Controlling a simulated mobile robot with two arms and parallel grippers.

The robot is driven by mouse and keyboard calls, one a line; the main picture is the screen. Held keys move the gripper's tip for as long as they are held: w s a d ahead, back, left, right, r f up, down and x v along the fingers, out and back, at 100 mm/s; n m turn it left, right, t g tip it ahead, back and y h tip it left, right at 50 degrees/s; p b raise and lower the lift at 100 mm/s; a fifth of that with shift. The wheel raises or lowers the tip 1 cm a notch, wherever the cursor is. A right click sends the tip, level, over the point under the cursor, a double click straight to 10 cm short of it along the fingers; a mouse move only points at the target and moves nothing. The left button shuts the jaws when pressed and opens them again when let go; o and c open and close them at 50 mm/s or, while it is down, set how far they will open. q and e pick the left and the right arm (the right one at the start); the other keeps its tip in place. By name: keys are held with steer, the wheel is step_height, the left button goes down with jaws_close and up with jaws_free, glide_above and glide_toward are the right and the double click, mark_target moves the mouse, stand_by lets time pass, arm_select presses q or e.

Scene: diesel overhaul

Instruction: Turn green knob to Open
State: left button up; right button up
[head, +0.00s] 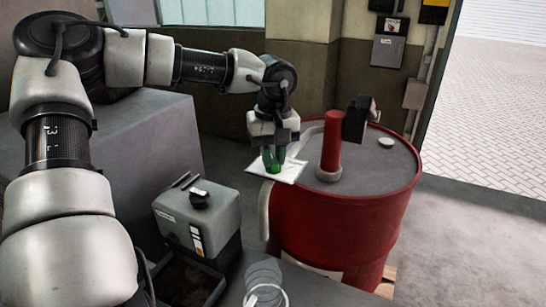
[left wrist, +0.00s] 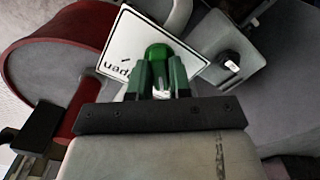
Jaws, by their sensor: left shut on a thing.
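The green knob (left wrist: 157,55) is on a white plate (left wrist: 118,40) with partly visible lettering ending in "pen" and a mark beside it. In the head view the knob (head: 276,169) shows as a small green patch over the white plate (head: 293,172), beside the red drum. My left gripper (head: 274,158) comes down on the knob from above. In the left wrist view its two green-tinted fingers (left wrist: 162,80) are shut on the knob from either side. The rest of the lettering is hidden behind the fingers and knob. My right gripper is not in view.
A red drum (head: 330,225) with a red upright pump tube (head: 331,140) stands right of the plate. A grey box with a black knob (head: 200,198) stands left. A large grey block (head: 140,140) lies behind my left arm. Floor at the right is clear.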

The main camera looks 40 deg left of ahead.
arm_select(q)
steer(key=shift+m, duration=1.2)
steer(key=m+p, duration=0.1)
steer(key=m, duration=0.3)
steer(key=shift+d+m, duration=0.1)
steer(key=shift+m, duration=0.2)
steer(key=m, duration=0.7)
steer(key=shift+d+p, duration=0.15)
steer(key=shift+p, duration=0.25)
steer(key=m+p, duration=0.1)
steer(key=p, duration=0.3)
steer(key=shift+r+m+p, duration=0.25)
steer(key=shift+m+p, duration=0.1)
steer(key=shift+m, duration=0.05)
steer(key=shift+w+f+p, duration=0.1)
steer(key=shift+p, duration=0.2)
steer(key=shift+f, duration=0.15)
steer(key=o, duration=1.5)
